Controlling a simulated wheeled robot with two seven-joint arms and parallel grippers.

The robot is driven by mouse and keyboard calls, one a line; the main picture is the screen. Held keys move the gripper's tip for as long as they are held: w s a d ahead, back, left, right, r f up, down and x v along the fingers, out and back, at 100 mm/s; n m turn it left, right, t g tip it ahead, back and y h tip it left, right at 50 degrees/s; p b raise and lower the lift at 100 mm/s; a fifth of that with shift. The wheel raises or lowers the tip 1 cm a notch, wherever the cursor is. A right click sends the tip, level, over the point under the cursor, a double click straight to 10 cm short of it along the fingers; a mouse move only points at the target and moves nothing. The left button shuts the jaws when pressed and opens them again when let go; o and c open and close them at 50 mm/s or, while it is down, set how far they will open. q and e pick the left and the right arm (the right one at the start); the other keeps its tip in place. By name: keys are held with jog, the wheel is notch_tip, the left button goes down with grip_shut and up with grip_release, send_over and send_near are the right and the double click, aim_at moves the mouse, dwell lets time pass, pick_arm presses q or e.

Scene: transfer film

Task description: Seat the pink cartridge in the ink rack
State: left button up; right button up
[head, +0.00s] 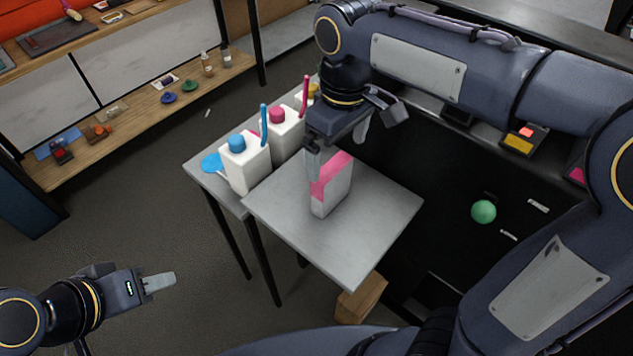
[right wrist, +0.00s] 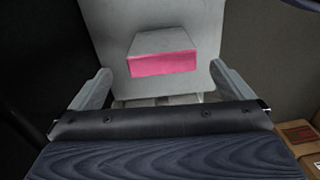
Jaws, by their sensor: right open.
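The pink cartridge (head: 331,190), a white-grey block with a pink band, stands upright on a small grey table (head: 380,215). My right gripper (head: 336,150) is over it, open. In the right wrist view the cartridge (right wrist: 163,53) shows its pink face ahead of the open right gripper (right wrist: 161,72), roughly centred between the spread fingers and not gripped. My left gripper (head: 160,283) is low at the left, away from the table, with nothing seen in it; its opening is unclear. Dark slots with yellow and pink patches (head: 525,138) at the right may be the ink rack, partly hidden by my right arm.
A wooden box (head: 360,300) is below the table.

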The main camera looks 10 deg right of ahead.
aim_at(333, 167)
jog(key=shift+w+a+f, duration=0.1)
jog(key=shift+w+a, duration=0.1)
jog(key=shift+a, duration=0.3)
jog(key=shift+a+f, duration=0.1)
jog(key=shift+f, duration=0.2)
jog(key=f, duration=0.7)
jog(key=shift+d, duration=0.25)
jog(key=shift+c, duration=0.4)
jog(key=shift+r, duration=0.1)
jog(key=c, duration=1.1)
